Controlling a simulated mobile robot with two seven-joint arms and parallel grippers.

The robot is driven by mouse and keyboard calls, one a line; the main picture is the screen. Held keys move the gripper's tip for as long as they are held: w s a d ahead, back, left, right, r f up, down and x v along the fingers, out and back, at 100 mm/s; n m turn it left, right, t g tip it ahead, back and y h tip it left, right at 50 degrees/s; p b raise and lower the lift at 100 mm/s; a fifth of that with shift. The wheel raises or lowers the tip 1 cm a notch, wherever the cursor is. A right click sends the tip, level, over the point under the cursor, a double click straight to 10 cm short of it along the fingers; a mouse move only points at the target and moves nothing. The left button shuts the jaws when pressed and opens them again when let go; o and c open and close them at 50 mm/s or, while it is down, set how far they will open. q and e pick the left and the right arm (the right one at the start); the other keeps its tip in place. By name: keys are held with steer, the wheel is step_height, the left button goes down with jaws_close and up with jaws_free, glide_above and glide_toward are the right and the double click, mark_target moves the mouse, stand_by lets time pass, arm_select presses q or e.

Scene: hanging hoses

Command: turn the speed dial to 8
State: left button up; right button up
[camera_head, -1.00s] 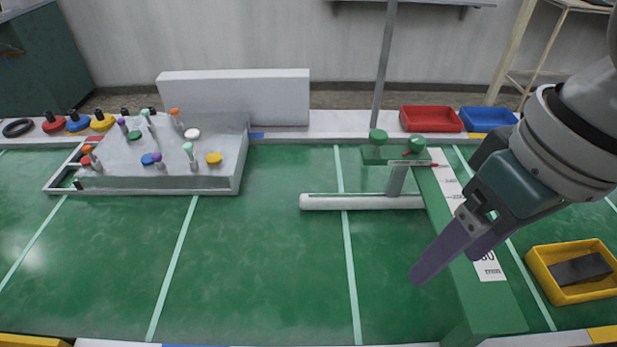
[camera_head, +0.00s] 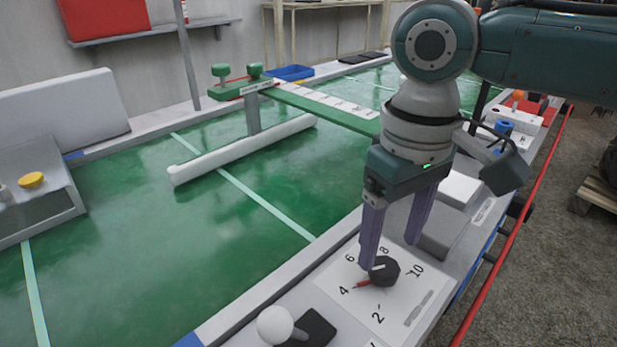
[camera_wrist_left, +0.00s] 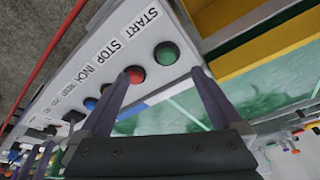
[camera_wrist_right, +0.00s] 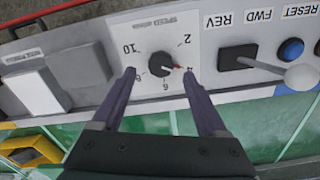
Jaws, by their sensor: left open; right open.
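The speed dial (camera_head: 384,269) is a black round knob with a red pointer, on a white plate (camera_head: 340,272) marked with numbers. Its red pointer is directed at the 4. The dial also shows in the right wrist view (camera_wrist_right: 160,63). My right gripper (camera_head: 392,252) is open, fingers pointing down over the dial. In the right wrist view its fingertips (camera_wrist_right: 160,71) lie on either side of the knob, apart from it. My left gripper (camera_wrist_left: 160,75) is open and empty by the button panel, seen only in the left wrist view.
A white ball-topped lever (camera_head: 276,325) stands left of the dial plate, beside REV and FWD labels. A grey block (camera_head: 442,232) is on its other side. The left wrist view shows a green button (camera_wrist_left: 166,53) and a red button (camera_wrist_left: 135,75). The green bed is mostly clear.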

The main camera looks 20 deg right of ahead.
mark_target(386, 266)
steer(key=shift+f+b, duration=0.4)
steer(key=shift+f, duration=1.4)
steer(key=shift+c, duration=0.2)
jaws_close()
